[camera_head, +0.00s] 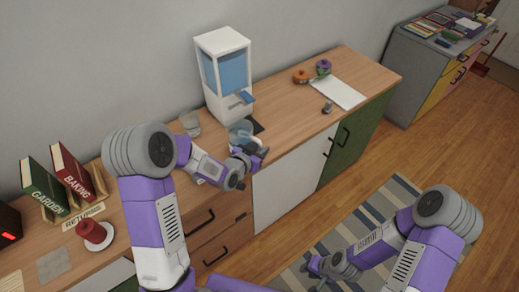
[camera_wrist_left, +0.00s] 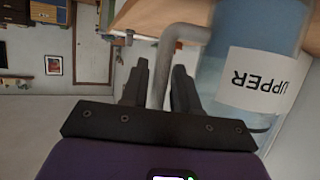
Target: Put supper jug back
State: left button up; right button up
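The supper jug (camera_head: 241,132) is a bluish, see-through jug in front of the water dispenser in the head view, partly hidden by my left gripper (camera_head: 246,164). In the left wrist view the jug (camera_wrist_left: 210,78) has a white label (camera_wrist_left: 265,80) reading "UPPER", with the rest of the word out of sight. Its grey handle (camera_wrist_left: 180,33) runs down between the fingers of my left gripper (camera_wrist_left: 158,85), which are close on both sides of it. Whether the jug touches the surface below is hidden. My right gripper (camera_head: 324,268) is low over the rug, away from the jug; its fingers are too small to read.
The white dispenser (camera_head: 221,45) with blue contents stands behind the jug. A clear glass (camera_head: 190,123) is to its left. Books (camera_head: 45,188), a label reading "RETURN" (camera_head: 83,215) and a red mug (camera_head: 90,230) on a saucer are further left. The counter right of the dispenser has free room.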

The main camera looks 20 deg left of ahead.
pick_arm(q)
jog(key=shift+o, duration=1.2)
jog(key=shift+r, duration=0.2)
jog(key=shift+s+a+r+p, duration=0.15)
jog(key=shift+s+r+p, duration=0.05)
jog(key=shift+s+p, duration=0.1)
jog(key=p+v, duration=0.9)
jog(key=v, duration=0.2)
jog(key=s+d+f+n+g, duration=0.3)
jog(key=s+f+g, duration=0.3)
jog(key=s+f, duration=0.3)
jog(key=s+d+f+n+g, duration=0.3)
jog(key=s+d+f+g, duration=0.3)
jog(key=s+f, duration=0.3)
jog(key=shift+s+d+f, duration=0.15)
jog(key=shift+s+f, duration=0.05)
jog(key=shift+f, duration=0.4)
